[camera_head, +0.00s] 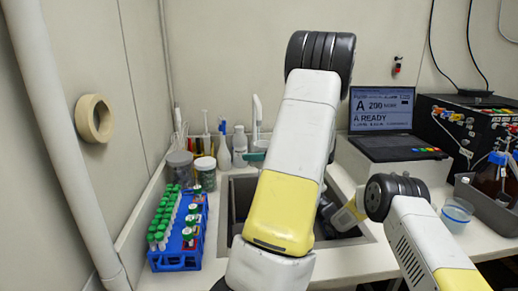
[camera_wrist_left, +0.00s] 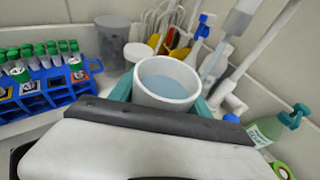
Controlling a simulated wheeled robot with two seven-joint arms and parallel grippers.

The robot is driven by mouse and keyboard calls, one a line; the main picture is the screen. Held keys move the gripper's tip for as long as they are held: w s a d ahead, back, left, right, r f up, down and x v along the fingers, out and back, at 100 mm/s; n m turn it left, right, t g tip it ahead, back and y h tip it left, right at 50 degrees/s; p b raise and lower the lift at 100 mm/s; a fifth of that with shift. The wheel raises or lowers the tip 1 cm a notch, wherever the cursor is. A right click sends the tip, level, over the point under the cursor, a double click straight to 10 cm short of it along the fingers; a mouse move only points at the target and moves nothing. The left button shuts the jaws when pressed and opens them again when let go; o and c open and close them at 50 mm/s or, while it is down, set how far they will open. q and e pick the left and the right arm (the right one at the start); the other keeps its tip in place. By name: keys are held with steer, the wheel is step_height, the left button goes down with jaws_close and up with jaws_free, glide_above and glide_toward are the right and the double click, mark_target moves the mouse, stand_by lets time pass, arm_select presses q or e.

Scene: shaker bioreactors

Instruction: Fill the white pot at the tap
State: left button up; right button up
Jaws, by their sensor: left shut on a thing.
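The white pot (camera_wrist_left: 160,100) is upright between the teal fingers of my left gripper (camera_wrist_left: 164,92) in the left wrist view. Pale blue liquid shows inside it, below the rim. In the head view a teal finger of my left gripper (camera_head: 254,157) shows beside my arm, and the arm hides most of the pot. The white tap (camera_head: 256,115) stands behind the sink, just above this finger. I cannot tell whether water is running. The fingertips of my right gripper do not show.
The grey sink (camera_head: 224,205) lies under my arm. A laptop (camera_head: 382,118), a black device (camera_head: 462,125) and a beaker (camera_head: 457,214) are at right.

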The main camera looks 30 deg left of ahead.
arm_select(q)
steer(key=shift+s+d, duration=0.1)
steer(key=shift+s+d+r, duration=0.25)
steer(key=shift+s+d, duration=0.75)
steer(key=shift+s, duration=0.1)
steer(key=shift+s+d+r, duration=0.25)
steer(key=shift+s+d, duration=0.75)
steer(key=shift+s, duration=0.05)
